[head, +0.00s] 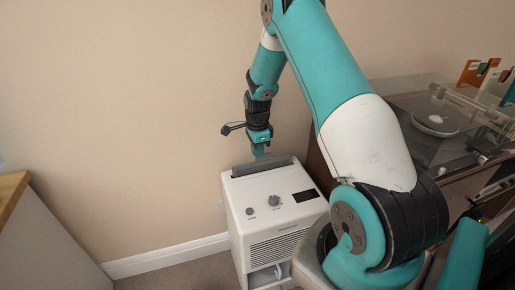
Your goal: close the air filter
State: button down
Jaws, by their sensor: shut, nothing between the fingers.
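A white box-shaped appliance (274,215), which I take to be the air filter, stands on the floor against the wall. A long dark grey flap (262,166) stands up along the back edge of its top. Two grey knobs and a dark panel (305,195) are on the top face. My gripper (259,152) points down just above the flap, near its middle, and is shut and empty. I cannot tell whether its fingertips touch the flap. The lower front has louvres and an open recess.
A wooden-topped white cabinet (20,215) stands at the left. At the right, a dark cabinet carries a record player (435,120) under a clear cover. The carpet between the left cabinet and the appliance is clear.

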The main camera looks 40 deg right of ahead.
aim_at(258, 171)
notch_tip(258, 171, down, 5)
jog(key=shift+r+b, duration=0.1)
jog(key=shift+b, duration=0.85)
jog(key=shift+s, duration=0.1)
jog(key=shift+r+p, duration=0.3)
jog(key=shift+p, duration=0.25)
notch_tip(258, 171, up, 14)
jog(key=p, duration=0.3)
